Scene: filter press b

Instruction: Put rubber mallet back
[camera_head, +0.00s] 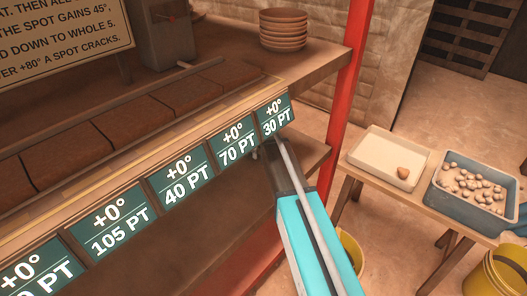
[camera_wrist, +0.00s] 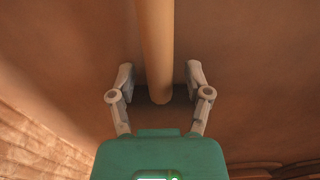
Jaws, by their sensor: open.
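In the wrist view, a tan, round wooden shaft (camera_wrist: 157,45) comes down from the top edge and ends between my fingers. It looks like the handle of the rubber mallet, but no mallet head shows in either view. My gripper (camera_wrist: 160,78) is open, with one finger on each side of the shaft and a visible gap to each. In the head view, my arm reaches to the right end of the shelf front, and my gripper's fingers are not clear there.
A row of dark green signs (camera_head: 184,179) runs along the shelf edge, with brown slabs (camera_head: 88,150) behind. A red post (camera_head: 345,95) stands close to the right of my arm. Stacked bowls (camera_head: 283,28) sit at the back. A white tray (camera_head: 372,158) and blue-grey tray (camera_head: 455,208) are at right.

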